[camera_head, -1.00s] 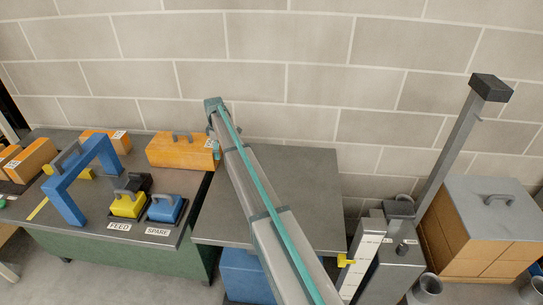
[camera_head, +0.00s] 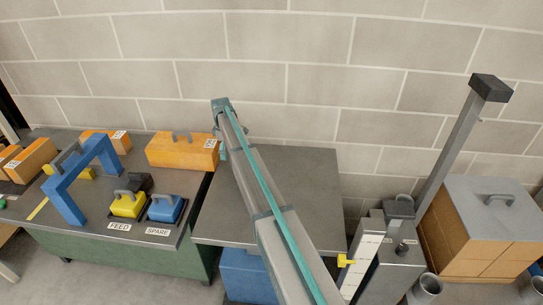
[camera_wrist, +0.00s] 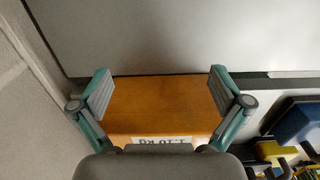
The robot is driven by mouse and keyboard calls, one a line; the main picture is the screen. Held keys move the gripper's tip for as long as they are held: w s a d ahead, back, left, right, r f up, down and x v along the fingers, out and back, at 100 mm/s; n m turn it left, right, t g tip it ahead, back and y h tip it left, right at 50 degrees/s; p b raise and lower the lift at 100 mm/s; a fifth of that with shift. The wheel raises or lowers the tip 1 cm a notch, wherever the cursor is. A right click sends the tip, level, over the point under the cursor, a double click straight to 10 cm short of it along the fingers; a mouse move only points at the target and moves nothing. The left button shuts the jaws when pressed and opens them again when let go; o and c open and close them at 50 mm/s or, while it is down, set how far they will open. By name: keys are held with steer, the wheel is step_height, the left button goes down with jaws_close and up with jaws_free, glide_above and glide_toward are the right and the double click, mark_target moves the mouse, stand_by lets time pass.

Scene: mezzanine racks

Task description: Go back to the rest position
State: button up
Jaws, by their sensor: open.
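My gripper (camera_wrist: 160,92) shows in the wrist view with its two fingers wide apart and nothing between them. The fingers themselves are hidden in the head view.
The grey table (camera_head: 300,185) is bare around my arm. On the left bench stand a blue arch (camera_head: 65,205), a yellow block (camera_head: 127,207) and a blue block (camera_head: 164,210). A block wall is behind.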

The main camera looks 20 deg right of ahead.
step_height(320, 180, up, 13)
steer(key=p, duration=0.5)
stand_by(0.4)
